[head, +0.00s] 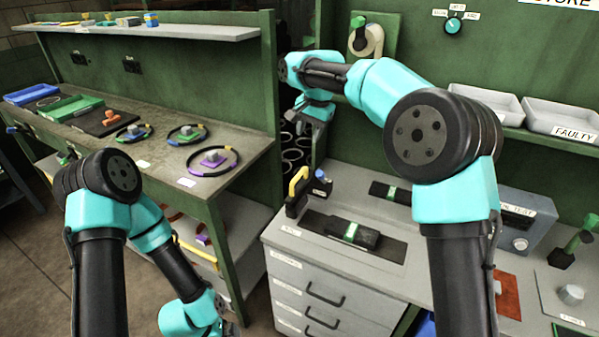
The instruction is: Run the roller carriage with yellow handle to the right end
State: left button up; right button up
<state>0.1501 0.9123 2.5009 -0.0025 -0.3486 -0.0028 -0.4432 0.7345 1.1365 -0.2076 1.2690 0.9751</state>
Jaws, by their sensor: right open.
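The yellow handle (299,182) stands upright on a dark carriage body (294,208) at the left edge of the grey bench. A black sleeve (366,238) with a green band lies just right of it on a dark plate (393,250). My right gripper (312,122) is open and empty, above and beyond the handle and apart from it.
Another black sleeve (385,190) lies farther back on the bench, with a small blue-and-black item (320,184) beside the handle. A blue test box (522,222) stands to the right. The left workbench (155,170) holds several rings and trays.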

aim_at(299, 174)
jog(key=a+f, duration=0.1)
jog(key=f, duration=0.4)
jog(key=w+f, duration=0.1)
jog(key=f, duration=0.4)
jog(key=a+f, duration=0.1)
jog(key=f, duration=0.4)
jog(key=shift+w+a+f, duration=0.1)
jog(key=shift+w+a, duration=0.1)
jog(key=shift+a, duration=0.1)
grip_shut()
